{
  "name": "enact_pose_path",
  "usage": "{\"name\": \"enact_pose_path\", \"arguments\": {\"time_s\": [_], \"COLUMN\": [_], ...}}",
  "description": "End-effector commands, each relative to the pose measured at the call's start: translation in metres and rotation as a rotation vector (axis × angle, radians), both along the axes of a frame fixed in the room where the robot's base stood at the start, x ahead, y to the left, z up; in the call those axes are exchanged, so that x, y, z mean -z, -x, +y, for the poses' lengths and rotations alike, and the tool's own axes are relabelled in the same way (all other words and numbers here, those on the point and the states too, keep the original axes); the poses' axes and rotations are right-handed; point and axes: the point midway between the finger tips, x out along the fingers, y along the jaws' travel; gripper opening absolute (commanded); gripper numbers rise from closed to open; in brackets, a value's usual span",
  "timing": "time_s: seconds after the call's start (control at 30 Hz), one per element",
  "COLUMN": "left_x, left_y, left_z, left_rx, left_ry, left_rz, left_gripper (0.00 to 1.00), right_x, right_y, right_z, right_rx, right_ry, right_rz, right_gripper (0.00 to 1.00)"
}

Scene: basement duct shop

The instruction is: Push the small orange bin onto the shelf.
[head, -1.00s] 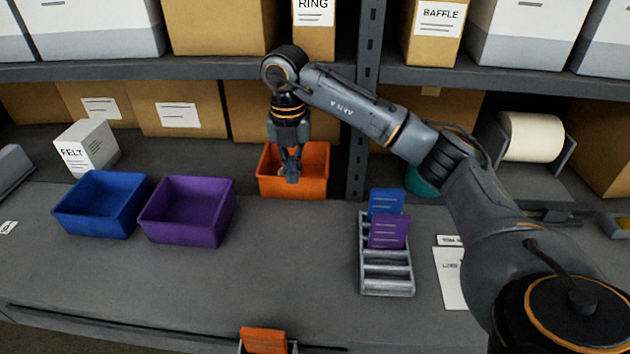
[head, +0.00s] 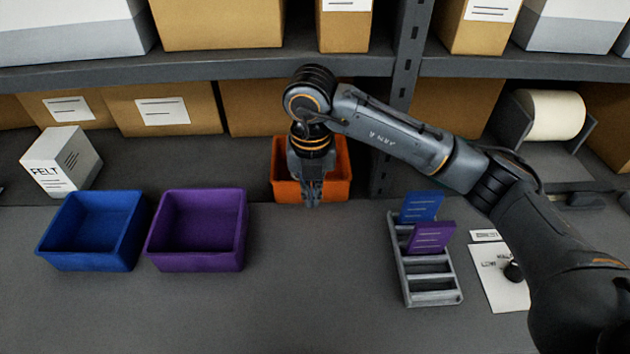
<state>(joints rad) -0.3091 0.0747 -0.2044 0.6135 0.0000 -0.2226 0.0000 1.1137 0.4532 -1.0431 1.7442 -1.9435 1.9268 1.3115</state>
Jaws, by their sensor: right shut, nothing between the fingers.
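The small orange bin (head: 340,187) stands upright and open-topped at the back of the bench, beneath the upper shelf. Its front bottom edge lies about at the seam between the grey bench top and the darker surface behind. My right gripper (head: 312,203) points down with its fingers shut and empty. It overlaps the middle of the bin's front wall, hiding part of it, and its tips reach the bin's bottom edge in the picture. I cannot tell whether it touches the wall. My left gripper is not in view.
A blue bin (head: 85,250) and a purple bin (head: 195,252) stand left of the orange one. A card rack (head: 433,297) is at right, near a paper sheet (head: 500,285). A FELT box (head: 50,170) and cartons (head: 165,112) stand behind. The upper shelf (head: 230,68) hangs above.

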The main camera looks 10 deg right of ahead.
Motion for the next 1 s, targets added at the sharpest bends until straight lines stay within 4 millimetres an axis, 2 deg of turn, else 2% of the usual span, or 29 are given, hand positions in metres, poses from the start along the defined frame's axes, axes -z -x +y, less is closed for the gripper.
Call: {"name": "enact_pose_path", "arguments": {"time_s": [0.17, 0.3, 0.4, 0.6, 1.0], "left_x": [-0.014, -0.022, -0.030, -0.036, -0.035], "left_y": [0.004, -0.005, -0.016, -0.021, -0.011], "left_z": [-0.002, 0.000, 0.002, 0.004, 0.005], "left_rx": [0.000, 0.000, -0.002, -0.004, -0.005], "left_ry": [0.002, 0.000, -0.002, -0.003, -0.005], "left_rz": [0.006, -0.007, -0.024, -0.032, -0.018], "left_gripper": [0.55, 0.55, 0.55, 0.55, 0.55], "right_x": [0.038, 0.068, 0.063, 0.065, 0.067], "right_y": [0.001, 0.001, -0.018, -0.035, -0.040], "right_z": [-0.001, -0.001, -0.004, -0.007, -0.009], "right_rx": [0.002, 0.002, 0.006, 0.003, 0.001], "right_ry": [0.002, 0.002, 0.001, 0.001, 0.001], "right_rz": [0.005, 0.005, -0.001, 0.000, -0.001], "right_gripper": [0.00, 0.00, 0.00, 0.00, 0.00]}}
